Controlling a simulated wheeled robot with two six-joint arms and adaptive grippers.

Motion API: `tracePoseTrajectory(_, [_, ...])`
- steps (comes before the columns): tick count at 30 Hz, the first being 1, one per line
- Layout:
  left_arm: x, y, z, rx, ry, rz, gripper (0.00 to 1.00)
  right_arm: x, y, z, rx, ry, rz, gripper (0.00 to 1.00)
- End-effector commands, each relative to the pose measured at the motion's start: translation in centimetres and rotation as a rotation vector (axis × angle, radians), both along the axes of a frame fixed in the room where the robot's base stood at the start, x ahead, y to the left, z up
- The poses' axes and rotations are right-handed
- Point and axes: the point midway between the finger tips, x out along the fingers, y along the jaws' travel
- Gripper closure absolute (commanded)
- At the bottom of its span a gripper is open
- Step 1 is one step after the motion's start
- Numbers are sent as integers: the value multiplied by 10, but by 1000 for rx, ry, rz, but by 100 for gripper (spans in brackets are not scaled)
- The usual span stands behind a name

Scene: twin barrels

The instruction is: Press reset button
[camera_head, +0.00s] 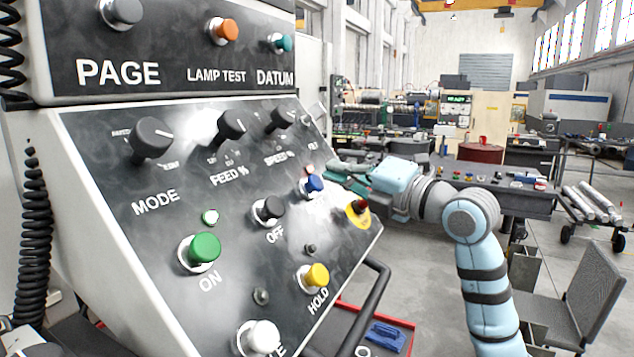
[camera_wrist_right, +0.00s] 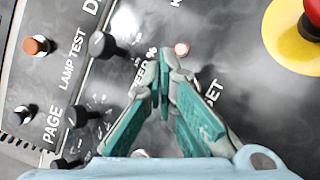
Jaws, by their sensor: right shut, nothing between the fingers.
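The tilted control panel (camera_head: 150,230) fills the left of the head view. In the right wrist view the shut fingers (camera_wrist_right: 164,80) point at the panel beside the lit lamp (camera_wrist_right: 181,48). They cover part of a label ending in "SET" (camera_wrist_right: 212,93). The blue button is not visible there. My left gripper is not in view.
A red emergency stop (camera_head: 360,207) on a yellow plate lies just right of the blue button. Nearby are a green ON button (camera_head: 205,249), a black OFF button (camera_head: 268,210) and a yellow HOLD button (camera_head: 314,277). A dark rail (camera_head: 372,295) runs along the panel's lower right.

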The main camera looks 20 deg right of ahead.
Motion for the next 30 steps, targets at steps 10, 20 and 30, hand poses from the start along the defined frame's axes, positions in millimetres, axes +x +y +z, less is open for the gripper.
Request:
tracePoseTrajectory(10, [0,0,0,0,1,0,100,0,0,0,0,0,0,100])
tracePoseTrajectory(20, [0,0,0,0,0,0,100,0,0,0,0,0,0,100])
tracePoseTrajectory(30, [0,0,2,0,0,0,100,5,5,-5,0,0,1,100])
